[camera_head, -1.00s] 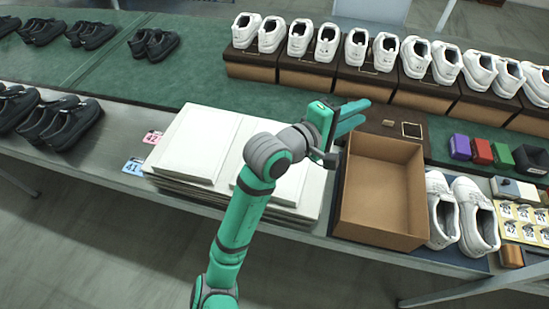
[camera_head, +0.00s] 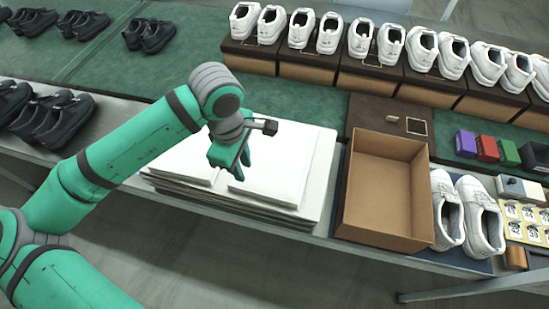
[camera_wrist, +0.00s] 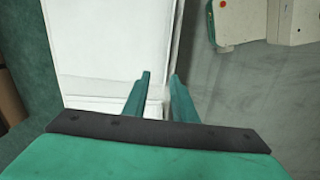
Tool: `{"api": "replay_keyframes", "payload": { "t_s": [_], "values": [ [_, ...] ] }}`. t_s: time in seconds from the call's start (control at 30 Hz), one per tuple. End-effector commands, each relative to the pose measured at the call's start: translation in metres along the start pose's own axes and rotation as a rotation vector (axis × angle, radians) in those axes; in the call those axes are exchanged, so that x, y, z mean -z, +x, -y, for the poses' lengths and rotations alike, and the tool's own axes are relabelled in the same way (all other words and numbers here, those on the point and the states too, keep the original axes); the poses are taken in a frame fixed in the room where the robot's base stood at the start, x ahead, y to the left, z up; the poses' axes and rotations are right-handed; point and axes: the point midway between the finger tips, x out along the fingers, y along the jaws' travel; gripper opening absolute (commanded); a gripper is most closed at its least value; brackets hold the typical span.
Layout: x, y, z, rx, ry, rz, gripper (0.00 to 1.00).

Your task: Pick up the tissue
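White tissue sheets lie in two flat stacks side by side on the table, a left stack (camera_head: 180,165) and a right stack (camera_head: 285,170). My gripper (camera_head: 229,172) points down over the stacks, close to the inner side of the right one. In the wrist view my gripper (camera_wrist: 160,74) has its two green fingers apart with a narrow gap and nothing seen held between them. White sheet (camera_wrist: 105,50) fills the area left of the fingers, with a stack edge running near the right finger. I cannot tell whether the fingertips touch the sheets.
An empty open cardboard box (camera_head: 385,195) stands right of the stacks, with a pair of white shoes (camera_head: 465,210) beside it. White shoes stand in a row on boxes (camera_head: 310,68) at the back. Black shoes (camera_head: 55,115) are at left. The floor in front is clear.

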Motion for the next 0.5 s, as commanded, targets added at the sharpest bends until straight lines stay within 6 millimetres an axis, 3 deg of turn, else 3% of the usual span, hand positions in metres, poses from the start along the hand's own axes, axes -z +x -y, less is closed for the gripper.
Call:
{"api": "replay_keyframes", "payload": {
  "t_s": [0.17, 0.5],
  "values": [
    [0.014, 0.002, 0.015, 0.053, -0.042, -0.039, 0.25],
    [0.015, 0.047, 0.017, 0.055, -0.042, -0.038, 0.25]
  ]
}}
